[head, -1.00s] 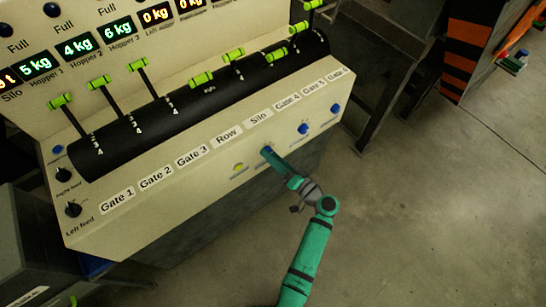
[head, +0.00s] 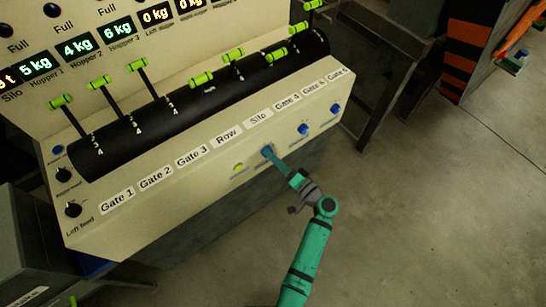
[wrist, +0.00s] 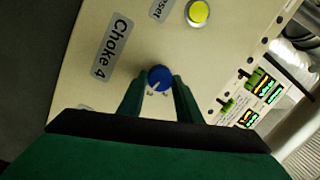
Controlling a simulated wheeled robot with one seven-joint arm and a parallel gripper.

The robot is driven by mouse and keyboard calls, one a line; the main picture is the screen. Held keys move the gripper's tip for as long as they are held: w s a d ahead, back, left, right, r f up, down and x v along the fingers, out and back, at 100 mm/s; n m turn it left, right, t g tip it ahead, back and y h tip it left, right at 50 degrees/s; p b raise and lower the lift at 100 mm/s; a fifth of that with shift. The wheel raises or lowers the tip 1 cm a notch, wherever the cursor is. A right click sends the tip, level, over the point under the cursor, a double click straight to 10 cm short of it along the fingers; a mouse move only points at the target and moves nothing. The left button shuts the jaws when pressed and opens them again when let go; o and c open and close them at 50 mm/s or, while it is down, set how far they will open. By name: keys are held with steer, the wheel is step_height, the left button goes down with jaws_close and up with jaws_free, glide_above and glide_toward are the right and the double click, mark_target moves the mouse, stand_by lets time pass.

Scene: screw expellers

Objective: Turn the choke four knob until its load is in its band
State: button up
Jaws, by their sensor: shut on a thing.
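The choke four knob (wrist: 158,76) is a round blue knob with a white pointer line. It stands beside the "Choke 4" label (wrist: 113,45) in the wrist view. My gripper (head: 267,151) is at the sloped lower face of the panel. In the wrist view its two dark green fingers close on the knob from either side. In the head view the fingers mostly hide this knob. The Hopper 1, 2 and 3 displays show 5 kg (head: 38,66), 4 kg (head: 77,47) and 6 kg (head: 116,29) in green. I cannot tell which readout is choke four's load.
A yellow button (head: 238,168) is left of my gripper. Two more blue knobs (head: 303,129) (head: 335,108) are to its right. A black drum (head: 190,104) with green-tipped levers runs above the gate labels. Open concrete floor (head: 440,220) lies at the right.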

steer(key=m, duration=0.6)
steer(key=shift+f+m+t, duration=0.15)
steer(key=shift+m+t, duration=0.15)
steer(key=shift+s, duration=0.1)
stand_by(0.3)
steer(key=o, duration=1)
steer(key=shift+o, duration=0.2)
steer(key=v, duration=1)
steer(key=shift+s+d, duration=0.25)
steer(key=shift+s, duration=0.05)
steer(key=shift+f, duration=0.1)
